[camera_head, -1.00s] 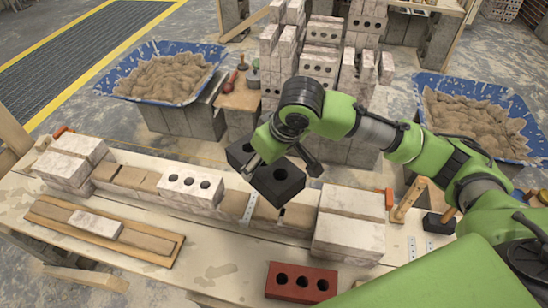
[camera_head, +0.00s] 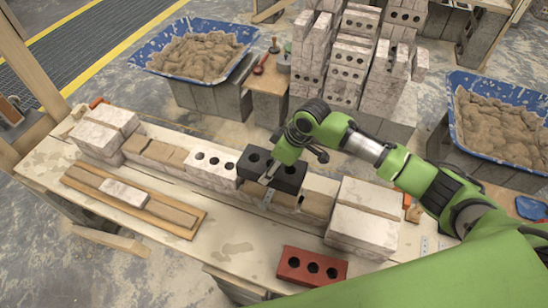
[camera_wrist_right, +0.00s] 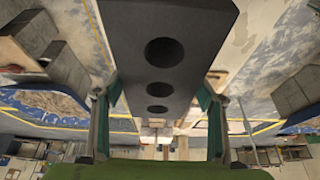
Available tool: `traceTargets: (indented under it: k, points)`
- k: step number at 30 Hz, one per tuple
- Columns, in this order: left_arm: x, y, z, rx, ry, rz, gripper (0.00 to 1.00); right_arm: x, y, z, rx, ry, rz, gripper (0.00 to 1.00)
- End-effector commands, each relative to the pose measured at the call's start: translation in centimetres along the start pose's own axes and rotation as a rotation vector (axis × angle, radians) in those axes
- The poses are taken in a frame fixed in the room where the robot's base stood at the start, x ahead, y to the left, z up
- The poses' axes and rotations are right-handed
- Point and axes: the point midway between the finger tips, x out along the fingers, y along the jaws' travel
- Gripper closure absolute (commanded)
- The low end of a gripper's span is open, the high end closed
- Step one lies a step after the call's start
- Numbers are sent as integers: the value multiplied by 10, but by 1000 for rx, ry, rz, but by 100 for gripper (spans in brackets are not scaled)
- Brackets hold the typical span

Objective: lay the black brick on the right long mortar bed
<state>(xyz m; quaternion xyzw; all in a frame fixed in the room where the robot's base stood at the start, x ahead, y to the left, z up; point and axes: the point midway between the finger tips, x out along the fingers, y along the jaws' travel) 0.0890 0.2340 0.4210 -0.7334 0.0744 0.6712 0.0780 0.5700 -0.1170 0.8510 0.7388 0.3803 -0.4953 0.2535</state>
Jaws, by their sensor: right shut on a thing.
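The black brick (camera_head: 291,177) with holes is held over the wall line on the bench, at the right end of the white three-hole brick (camera_head: 213,166). My right gripper (camera_head: 270,173) is shut on it; the fingers hide part of its middle. In the right wrist view the black brick (camera_wrist_right: 165,25) sits between both fingers (camera_wrist_right: 158,118). The right long mortar bed (camera_head: 317,205) is brown and shows to the right of and below the brick. I cannot tell whether the brick touches the mortar. My left gripper is out of view.
White block stacks stand at the bench's left end (camera_head: 103,132) and right end (camera_head: 362,220). A red brick (camera_head: 311,267) lies at the front edge. A wooden board (camera_head: 185,218) with a pale brick lies front left. Mortar tubs (camera_head: 243,32) and a brick pile (camera_head: 345,68) stand behind.

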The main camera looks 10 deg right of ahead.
Motion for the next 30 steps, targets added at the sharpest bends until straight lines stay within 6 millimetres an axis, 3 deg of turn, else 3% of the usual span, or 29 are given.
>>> traceTargets:
  k: [14, 30]
  points:
    - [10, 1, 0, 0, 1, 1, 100, 14, 2, 1, -29, 12, -7, 92]
    - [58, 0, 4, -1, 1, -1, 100, 53, 2, 18, -29, 12, -6, 92]
